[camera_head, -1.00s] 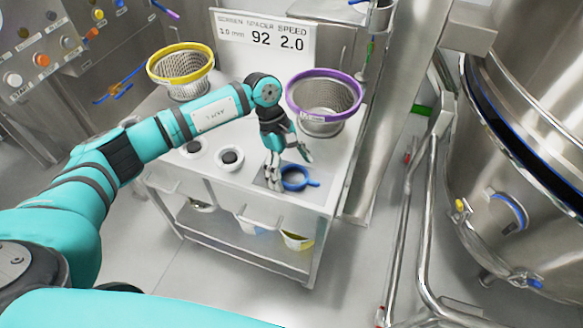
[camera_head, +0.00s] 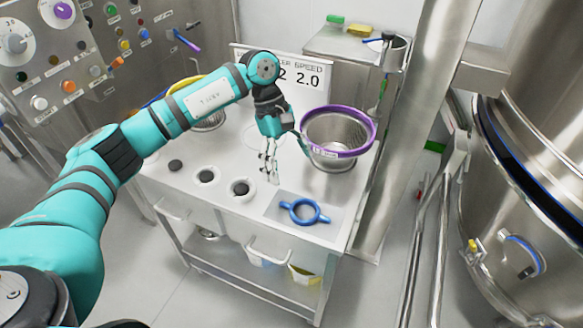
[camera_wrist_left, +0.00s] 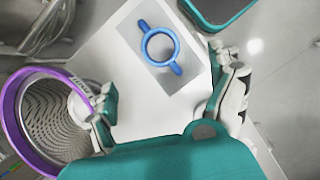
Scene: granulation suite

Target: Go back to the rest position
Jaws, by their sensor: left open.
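My left gripper (camera_head: 269,166) hangs over the white cart top, fingers pointing down. It is open and empty; the left wrist view (camera_wrist_left: 165,95) shows its two fingers spread wide with nothing between them. The blue ring with two handles (camera_head: 304,211) lies on a grey square on the cart, to the right of and nearer than the gripper. It also shows in the left wrist view (camera_wrist_left: 159,46), beyond the fingertips. My right gripper is not in view.
The purple-rimmed basket (camera_head: 338,138) stands close to the right of my left gripper. The yellow-rimmed basket (camera_head: 207,120) is partly behind my arm. A sign (camera_head: 310,72) stands behind. Several black knobs (camera_head: 207,176) line the white cart (camera_head: 235,213). A steel vessel (camera_head: 540,130) is at right.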

